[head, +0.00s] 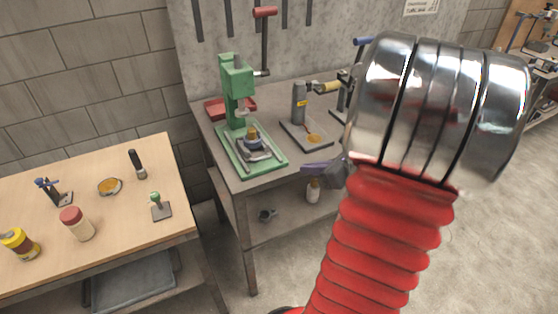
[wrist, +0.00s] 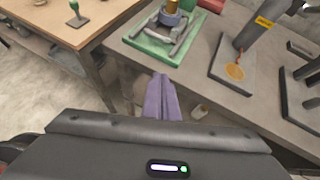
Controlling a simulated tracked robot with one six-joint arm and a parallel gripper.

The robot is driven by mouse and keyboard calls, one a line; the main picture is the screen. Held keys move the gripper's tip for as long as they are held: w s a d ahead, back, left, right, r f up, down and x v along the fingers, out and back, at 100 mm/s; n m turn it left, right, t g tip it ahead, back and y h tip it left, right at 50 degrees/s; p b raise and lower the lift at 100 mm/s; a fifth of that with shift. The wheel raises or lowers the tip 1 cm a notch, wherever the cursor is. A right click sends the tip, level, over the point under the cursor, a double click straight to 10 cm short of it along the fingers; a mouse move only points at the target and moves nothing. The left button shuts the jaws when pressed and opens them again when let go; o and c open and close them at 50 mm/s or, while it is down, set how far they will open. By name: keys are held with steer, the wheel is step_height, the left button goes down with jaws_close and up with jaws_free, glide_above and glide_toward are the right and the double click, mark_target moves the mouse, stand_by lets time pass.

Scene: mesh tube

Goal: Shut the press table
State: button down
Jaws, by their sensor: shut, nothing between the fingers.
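The green press (head: 236,84) stands on the grey metal bench (head: 236,196), with its green base (head: 230,160) near the front edge. A grey table-like part (head: 268,154) lies on that base, holding a blue and brass-coloured round piece (head: 252,138). In the wrist view the base (wrist: 137,42) and round piece (wrist: 170,14) show at the top, cut off by the picture edge. My gripper (head: 304,168) has purple fingers, shut and empty, in front of the bench edge, right of the press base. The fingers also show in the wrist view (wrist: 160,82), apart from the press.
A grey tool on a plate (head: 306,136) with an orange patch stands right of the press. A wooden table (head: 110,215) with jars and stamps is at left. A lower shelf (head: 290,218) holds a small bottle (head: 313,190). Open floor lies at right.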

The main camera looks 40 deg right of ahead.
steer(key=shift+m, duration=0.3)
steer(key=shift+w, duration=0.1)
steer(key=x, duration=1)
steer(key=shift+a+f, duration=0.1)
steer(key=shift+a, duration=0.05)
steer(key=w, duration=0.1)
steer(key=w+r, duration=0.1)
steer(key=shift+w+r, duration=0.25)
steer(key=shift+w, duration=0.15)
steer(key=shift+w+a+r, duration=0.1)
steer(key=shift+w, duration=0.25)
